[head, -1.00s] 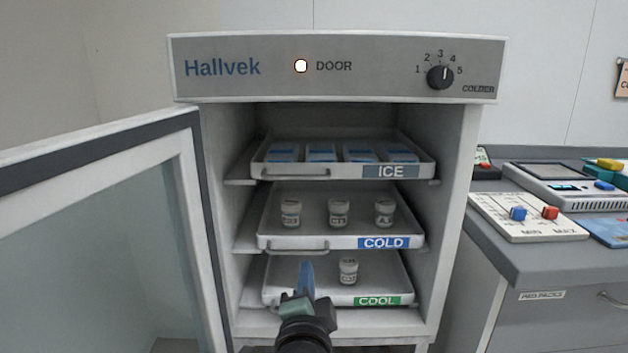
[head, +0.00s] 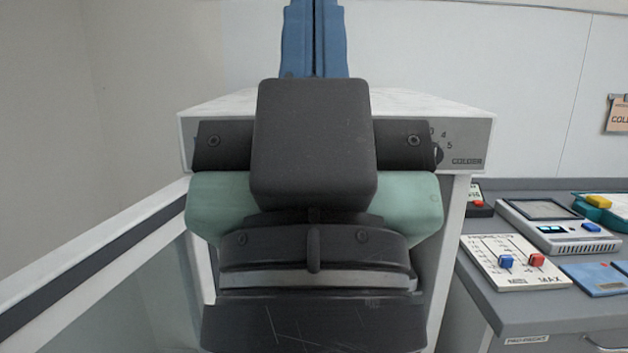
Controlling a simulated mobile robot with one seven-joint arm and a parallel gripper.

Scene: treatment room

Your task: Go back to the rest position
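My gripper (head: 315,30) is raised close to the camera and fills the middle of the head view. Its two blue fingers point up and lie side by side with only a thin dark line between them, so it looks shut. Their tips are cut off by the top edge, and no held thing shows. The fridge (head: 465,145) stands behind it; its top, the right end of its control panel and part of its right side show. Its shelves, trays and jars are hidden behind my gripper.
The fridge's glass door (head: 90,262) stands open at the left. At the right, a grey counter (head: 520,312) carries a white slider panel (head: 515,263), a device with a screen (head: 565,230) and a blue folder-like item (head: 597,279). A tan clipboard (head: 618,116) hangs on the wall.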

